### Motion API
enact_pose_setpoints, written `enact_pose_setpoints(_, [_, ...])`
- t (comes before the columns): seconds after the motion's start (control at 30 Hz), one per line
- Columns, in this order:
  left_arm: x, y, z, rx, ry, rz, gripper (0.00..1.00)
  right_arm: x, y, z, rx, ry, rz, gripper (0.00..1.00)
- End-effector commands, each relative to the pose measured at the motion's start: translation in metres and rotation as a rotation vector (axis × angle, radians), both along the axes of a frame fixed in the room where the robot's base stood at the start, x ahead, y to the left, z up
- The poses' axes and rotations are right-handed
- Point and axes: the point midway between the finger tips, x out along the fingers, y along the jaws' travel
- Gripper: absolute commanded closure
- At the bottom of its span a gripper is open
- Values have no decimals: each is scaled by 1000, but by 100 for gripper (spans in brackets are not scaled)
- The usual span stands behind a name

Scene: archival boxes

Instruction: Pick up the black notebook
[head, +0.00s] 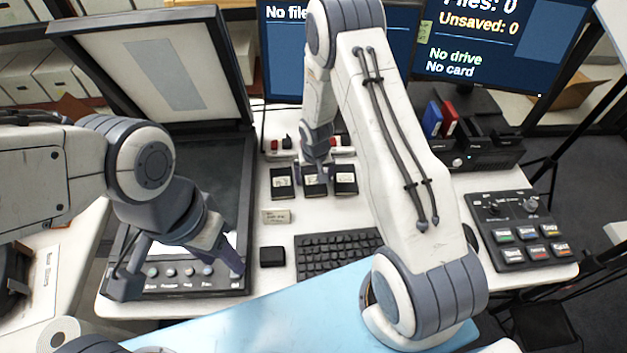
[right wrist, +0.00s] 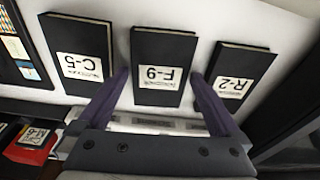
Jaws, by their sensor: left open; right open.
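Three black notebooks lie in a row on the white desk: the left one (head: 281,185), the middle one (head: 316,186) and the right one (head: 345,183). In the right wrist view their labels are upside down: C-5 (right wrist: 83,38), F-9 (right wrist: 163,45) and R-2 (right wrist: 241,62). My right gripper (head: 314,166) is open over the middle notebook. Its fingers (right wrist: 160,74) appear on either side of F-9, with no grip on it; I cannot tell whether they touch it. My left gripper (head: 180,274) is open and empty over the scanner's front panel.
An open flatbed scanner (head: 195,170) stands at left. A keyboard (head: 335,254), a small black block (head: 272,257) and a tag (head: 276,216) lie in front of the notebooks. Monitors (head: 490,50) stand behind. A button panel (head: 519,230) is at right.

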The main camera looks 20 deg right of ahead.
Motion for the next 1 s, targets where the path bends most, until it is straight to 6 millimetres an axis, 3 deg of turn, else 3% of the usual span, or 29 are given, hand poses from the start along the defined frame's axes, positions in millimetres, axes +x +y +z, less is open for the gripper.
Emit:
enact_pose_setpoints(0.17, [0, 0, 0, 0, 0, 0, 50, 0, 0, 0, 0, -1, 0, 0])
enact_pose_setpoints(0.2, [0, 0, 0, 0, 0, 0, 50, 0, 0, 0, 0, -1, 0, 8])
enact_pose_setpoints(0.37, [0, 0, 0, 0, 0, 0, 50, 0, 0, 0, 0, 0, 0, 69])
enact_pose_setpoints(0.4, [0, 0, 0, 0, 0, 0, 50, 0, 0, 0, 0, -1, 0, 76])
enact_pose_setpoints(0.77, [0, 0, 0, 0, 0, 0, 50, 0, 0, 8, -1, -2, 2, 76])
enact_pose_setpoints(1.0, [0, 0, -3, 0, 0, 0, 50, 1, 0, 45, 0, -6, -1, 76])
